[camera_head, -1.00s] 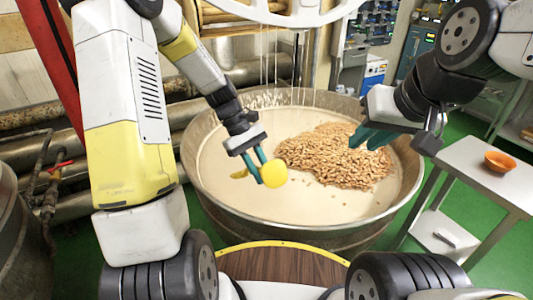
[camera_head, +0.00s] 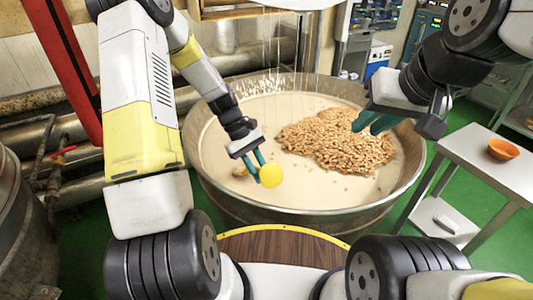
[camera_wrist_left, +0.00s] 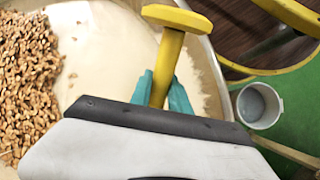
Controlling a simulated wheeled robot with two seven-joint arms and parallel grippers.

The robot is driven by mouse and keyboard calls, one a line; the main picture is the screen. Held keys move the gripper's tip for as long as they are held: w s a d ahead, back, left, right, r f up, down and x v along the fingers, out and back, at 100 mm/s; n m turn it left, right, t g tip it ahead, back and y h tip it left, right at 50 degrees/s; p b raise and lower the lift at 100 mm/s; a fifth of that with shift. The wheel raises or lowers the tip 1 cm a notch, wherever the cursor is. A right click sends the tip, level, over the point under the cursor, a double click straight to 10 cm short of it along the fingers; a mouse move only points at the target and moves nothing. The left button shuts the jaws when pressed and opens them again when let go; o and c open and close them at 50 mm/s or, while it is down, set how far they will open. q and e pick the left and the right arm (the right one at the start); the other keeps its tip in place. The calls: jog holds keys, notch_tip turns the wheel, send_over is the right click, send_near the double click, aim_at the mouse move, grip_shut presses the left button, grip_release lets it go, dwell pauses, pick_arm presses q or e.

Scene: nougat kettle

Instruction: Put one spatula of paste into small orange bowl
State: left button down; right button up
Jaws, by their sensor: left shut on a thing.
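The small orange bowl (camera_head: 503,148) stands on a light side table (camera_head: 480,160) at the right in the head view. The big round kettle (camera_head: 190,150) holds cream paste (camera_head: 310,190) with a heap of nuts (camera_head: 338,140) on it. My left gripper (camera_head: 258,167) is over the near left part of the paste, shut on a yellow spatula (camera_head: 271,176). In the left wrist view the spatula (camera_wrist_left: 168,55) stands between the teal fingers, its broad yellow end up toward the camera. A small yellowish part shows near the paste; contact is unclear. My right gripper (camera_head: 376,120) hangs over the kettle's right side, its opening unclear.
A brown wooden round top with a yellow rim (camera_head: 285,228) is in front of the kettle. Pipes (camera_head: 75,185) run at the left. A grey bucket (camera_wrist_left: 258,105) stands on the green floor in the left wrist view. The side table has free room around the bowl.

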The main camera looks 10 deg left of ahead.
pick_arm(q)
jog(key=shift+w+a+f, duration=0.3)
jog(key=shift+w+f, duration=0.1)
jog(key=shift+f, duration=0.2)
jog(key=shift+w+a+f, duration=0.3)
jog(key=shift+w+f, duration=0.1)
jog(key=shift+f, duration=0.2)
jog(key=shift+t+y, duration=0.5)
jog(key=shift+w+a+f, duration=0.65)
jog(key=shift+w+f, duration=0.05)
jog(key=shift+w, duration=0.2)
jog(key=shift+w+a+f, duration=0.65)
jog(key=shift+w+f, duration=0.05)
jog(key=shift+w, duration=0.15)
jog(key=shift+s+d+r+m+t+y, duration=0.1)
jog(key=shift+s+d+r+t+y, duration=0.75)
jog(key=shift+r, duration=1.55)
jog(key=shift+s+d+r+m+t+y, duration=0.15)
jog(key=shift+s+d+r+t, duration=0.55)
jog(key=shift+s+r, duration=1.25)
jog(key=shift+s+d+r+m+t+y, duration=0.1)
jog(key=shift+s+d+r+t+y, duration=0.75)
jog(key=shift+r, duration=2)
jog(key=shift+w+d+g+h, duration=0.15)
jog(key=shift+d+g+h, duration=0.1)
jog(key=shift+g, duration=0.15)
